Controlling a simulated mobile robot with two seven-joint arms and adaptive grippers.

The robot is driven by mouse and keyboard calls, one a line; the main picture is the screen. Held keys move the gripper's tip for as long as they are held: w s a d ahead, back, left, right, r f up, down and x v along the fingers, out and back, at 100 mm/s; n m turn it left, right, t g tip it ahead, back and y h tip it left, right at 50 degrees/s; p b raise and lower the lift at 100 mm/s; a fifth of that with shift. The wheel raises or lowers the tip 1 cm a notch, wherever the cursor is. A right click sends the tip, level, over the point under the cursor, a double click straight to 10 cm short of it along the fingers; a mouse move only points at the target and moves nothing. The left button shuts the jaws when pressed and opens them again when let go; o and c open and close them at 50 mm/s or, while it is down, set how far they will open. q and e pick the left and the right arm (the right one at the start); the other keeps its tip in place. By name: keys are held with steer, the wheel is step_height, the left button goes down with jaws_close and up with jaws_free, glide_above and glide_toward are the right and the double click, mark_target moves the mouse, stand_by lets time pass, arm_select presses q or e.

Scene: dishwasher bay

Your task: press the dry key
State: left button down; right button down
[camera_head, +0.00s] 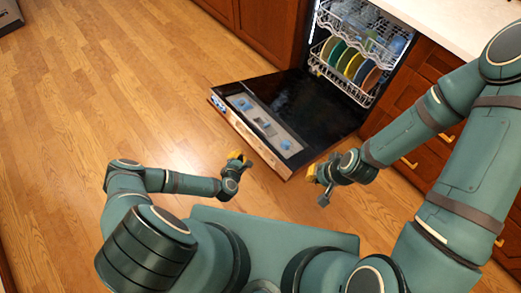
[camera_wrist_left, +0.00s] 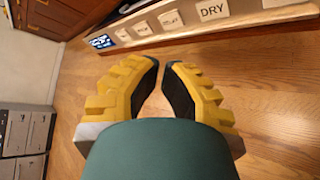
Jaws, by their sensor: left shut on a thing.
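The dry key (camera_wrist_left: 212,9) is a pale square key marked DRY on the edge strip of the lowered dishwasher door, at the top of the left wrist view. My left gripper (camera_wrist_left: 163,66) has its yellow fingers drawn close together, pointing at the strip, below and left of the dry key and apart from it. I see no object between its fingertips. In the head view my left gripper (camera_head: 236,157) is just left of the door's front edge (camera_head: 250,138). My right gripper (camera_head: 313,175) is right of the door's near corner; its finger opening is too small to tell.
Other keys (camera_wrist_left: 170,19) and a lit blue display (camera_wrist_left: 102,41) lie left of the dry key. The dishwasher's racks hold several plates (camera_head: 345,59). Wooden drawers with handles stand to the right. The wooden floor (camera_head: 110,80) at left is clear.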

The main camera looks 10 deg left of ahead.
mark_target(257, 143)
arm_select(q)
steer(key=shift+s+a+f+n+y, duration=0.1)
steer(key=shift+a+f+n+y, duration=0.2)
steer(key=shift+a+n, duration=0.15)
steer(key=shift+d, duration=0.1)
steer(key=w+d+f+b, duration=0.1)
steer(key=w, duration=0.1)
steer(key=w+d+f+b, duration=0.1)
steer(key=w+d, duration=0.1)
steer(key=w+d+f+b, duration=0.1)
steer(key=w+b, duration=0.1)
steer(key=shift+d+f, duration=0.3)
steer(key=shift+w+d, duration=0.15)
steer(key=shift+w, duration=0.05)
steer(key=shift+w+d, duration=0.1)
stand_by(1.2)
steer(key=shift+w+d+f, duration=0.15)
steer(key=shift+w+f, duration=0.05)
steer(key=shift+w+d+f, duration=0.15)
steer(key=shift+w+d, duration=0.2)
steer(key=shift+w, duration=0.1)
stand_by(1.6)
